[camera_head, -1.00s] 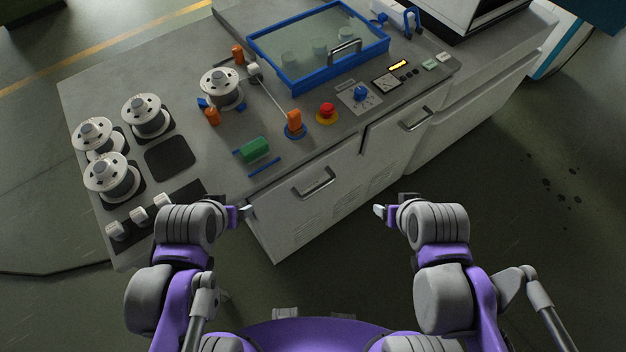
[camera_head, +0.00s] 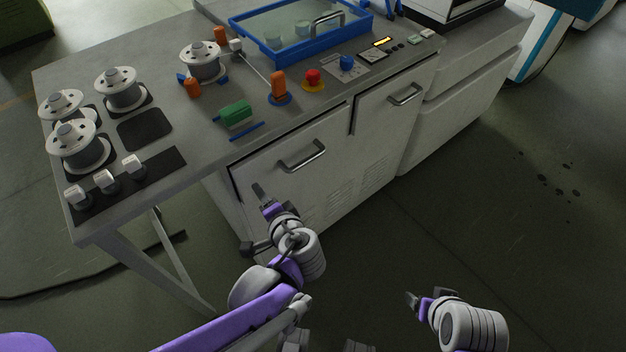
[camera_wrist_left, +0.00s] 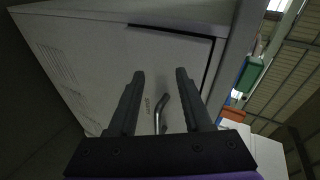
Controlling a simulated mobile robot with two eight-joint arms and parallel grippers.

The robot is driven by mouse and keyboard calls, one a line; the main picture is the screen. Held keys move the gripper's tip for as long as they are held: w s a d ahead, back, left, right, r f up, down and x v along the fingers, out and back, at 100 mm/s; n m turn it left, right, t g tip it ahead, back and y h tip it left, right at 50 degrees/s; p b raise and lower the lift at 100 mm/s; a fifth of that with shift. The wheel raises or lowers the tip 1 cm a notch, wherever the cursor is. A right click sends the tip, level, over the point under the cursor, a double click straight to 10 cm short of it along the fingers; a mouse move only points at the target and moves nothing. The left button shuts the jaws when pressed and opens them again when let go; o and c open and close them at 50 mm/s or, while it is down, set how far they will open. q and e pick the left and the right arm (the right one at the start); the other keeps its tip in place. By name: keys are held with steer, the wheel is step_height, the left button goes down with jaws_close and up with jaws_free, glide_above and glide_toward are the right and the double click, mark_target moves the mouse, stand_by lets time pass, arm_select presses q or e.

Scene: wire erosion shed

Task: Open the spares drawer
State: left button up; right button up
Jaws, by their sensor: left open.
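The cabinet has a pale grey left front (camera_head: 325,175) with a bar handle (camera_head: 302,157), and a right front (camera_head: 385,110) with its own handle (camera_head: 405,95).
The worktop (camera_head: 175,150) above carries several wire spools (camera_head: 120,90), a green block (camera_head: 236,112), orange pieces, a red button (camera_head: 313,77) and a blue-framed cover (camera_head: 300,30). A table leg (camera_head: 140,265) stands left. The floor (camera_head: 480,220) at right is clear.

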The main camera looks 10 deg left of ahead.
arm_select(q)
steer(key=w+d+f+m+t+y+b, duration=0.1)
steer(key=w+d+f+m+t+b, duration=0.2)
steer(key=w+d+f+t+b, duration=0.15)
steer(key=m+t+b, duration=0.3)
steer(key=t, duration=0.1)
glide_toward(306, 159)
steer(key=x, duration=1)
steer(key=shift+f+b, duration=0.4)
arm_select(e)
step_height(306, 159, down, 12)
steer(key=shift+w, duration=0.3)
arm_select(q)
jaws_close()
